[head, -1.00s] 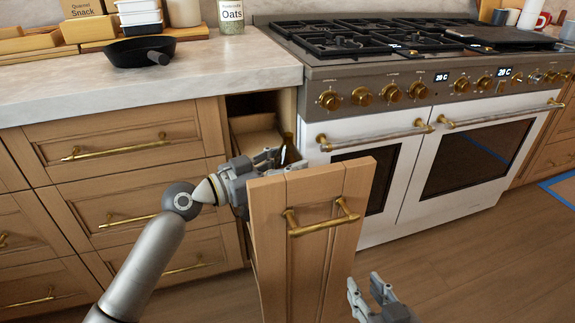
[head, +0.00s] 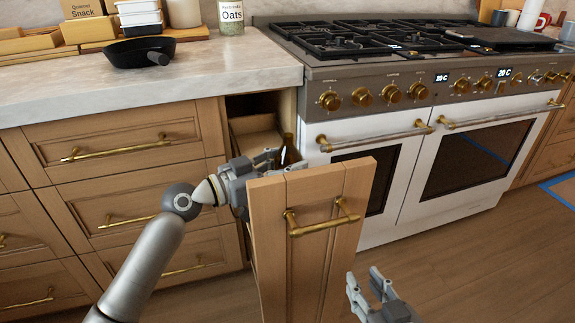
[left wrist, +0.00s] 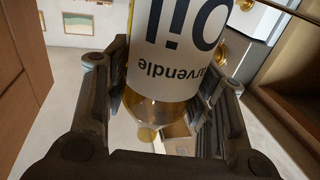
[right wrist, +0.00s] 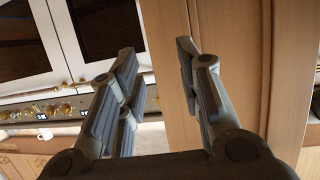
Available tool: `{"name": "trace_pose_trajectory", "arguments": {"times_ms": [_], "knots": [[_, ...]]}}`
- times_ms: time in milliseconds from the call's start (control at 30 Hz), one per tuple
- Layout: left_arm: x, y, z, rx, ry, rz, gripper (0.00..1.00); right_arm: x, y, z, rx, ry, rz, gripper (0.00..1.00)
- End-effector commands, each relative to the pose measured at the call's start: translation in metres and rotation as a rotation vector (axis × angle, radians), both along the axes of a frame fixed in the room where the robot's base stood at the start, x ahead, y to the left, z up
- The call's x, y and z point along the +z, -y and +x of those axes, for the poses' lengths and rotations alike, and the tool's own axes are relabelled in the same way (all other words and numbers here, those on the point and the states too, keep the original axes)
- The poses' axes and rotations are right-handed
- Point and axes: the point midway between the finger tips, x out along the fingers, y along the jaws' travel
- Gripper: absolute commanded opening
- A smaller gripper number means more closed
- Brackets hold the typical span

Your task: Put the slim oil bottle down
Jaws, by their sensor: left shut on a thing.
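The slim oil bottle (left wrist: 185,45) has amber glass and a white label with dark "oil" lettering, upside down in the left wrist view. My left gripper (head: 272,158) is shut on it, with fingers on both sides of the bottle. In the head view they are just behind the front of the pull-out cabinet (head: 315,205), and only a dark bit of the bottle (head: 289,142) shows. The bottle's base is hidden, so I cannot tell whether it touches the shelf. My right gripper (head: 366,280) is open and empty, low in front of the oven; its parted fingers show in the right wrist view (right wrist: 155,75).
The pull-out stands open between the drawers (head: 120,150) and the white oven (head: 400,185). A black pan (head: 138,52) and an oats jar (head: 231,18) stand on the counter (head: 60,88).

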Motion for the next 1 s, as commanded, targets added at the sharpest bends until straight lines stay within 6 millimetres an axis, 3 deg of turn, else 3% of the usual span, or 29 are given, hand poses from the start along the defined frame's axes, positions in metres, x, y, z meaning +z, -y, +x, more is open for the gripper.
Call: {"name": "trace_pose_trajectory", "arguments": {"times_ms": [1000], "knots": [[-0.001, 0.0, 0.0, 0.0, 0.002, -0.001, 0.0, 0.011, -0.003, 0.005, 0.004, 0.063, 0.016, 0.33]]}}
